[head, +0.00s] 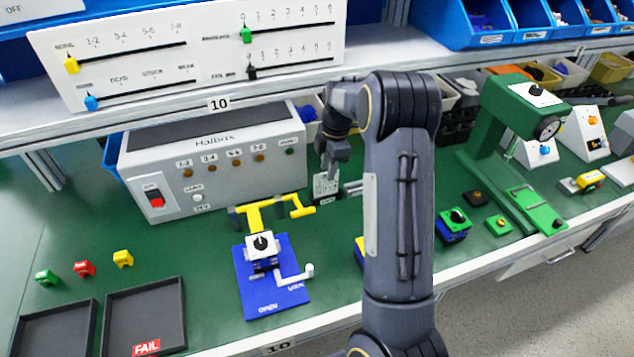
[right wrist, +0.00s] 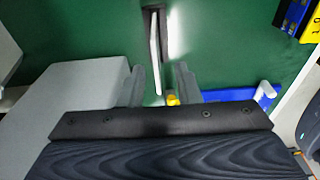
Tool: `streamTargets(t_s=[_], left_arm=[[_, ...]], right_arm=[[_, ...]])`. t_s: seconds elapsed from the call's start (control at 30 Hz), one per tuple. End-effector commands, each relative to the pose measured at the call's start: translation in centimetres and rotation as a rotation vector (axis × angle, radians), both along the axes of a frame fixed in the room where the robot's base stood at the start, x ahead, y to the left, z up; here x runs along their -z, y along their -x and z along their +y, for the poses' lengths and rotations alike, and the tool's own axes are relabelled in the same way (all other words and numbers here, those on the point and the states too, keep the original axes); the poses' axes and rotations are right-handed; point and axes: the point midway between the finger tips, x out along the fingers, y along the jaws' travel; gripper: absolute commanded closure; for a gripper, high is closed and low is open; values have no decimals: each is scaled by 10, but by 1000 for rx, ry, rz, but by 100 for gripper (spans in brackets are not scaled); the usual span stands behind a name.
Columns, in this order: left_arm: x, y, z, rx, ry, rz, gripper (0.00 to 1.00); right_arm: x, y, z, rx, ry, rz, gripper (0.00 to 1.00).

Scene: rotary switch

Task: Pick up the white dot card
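The white dot card (head: 325,184) stands upright in a small dark holder (head: 328,201) on the green bench, just right of the grey Halbrix box. In the right wrist view the card (right wrist: 155,60) shows nearly edge-on as a thin white strip. My right gripper (head: 331,168) is above the card, pointing down at it. In the right wrist view its two fingers (right wrist: 162,85) are apart, with the card's strip between them in the picture. No contact with the card shows. My left gripper is not in view.
The grey Halbrix box (head: 215,165) stands close left of the card. A yellow handle (head: 270,210) and a blue fixture (head: 270,285) lie in front. A green press (head: 515,130) stands right. Dark trays (head: 145,312) are at front left. A shelf (head: 150,122) overhangs behind.

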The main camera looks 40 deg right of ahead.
Motion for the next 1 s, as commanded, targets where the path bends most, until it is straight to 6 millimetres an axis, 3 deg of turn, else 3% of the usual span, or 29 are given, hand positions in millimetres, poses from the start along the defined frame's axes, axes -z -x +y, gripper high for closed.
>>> streamTargets(t_s=[0.5,0.8,1.0], left_arm=[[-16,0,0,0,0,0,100],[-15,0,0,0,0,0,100],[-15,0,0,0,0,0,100]], right_arm=[[66,-6,3,2,-2,3,70],[71,-6,3,2,-1,0,70],[71,-6,3,2,-1,0,96]])
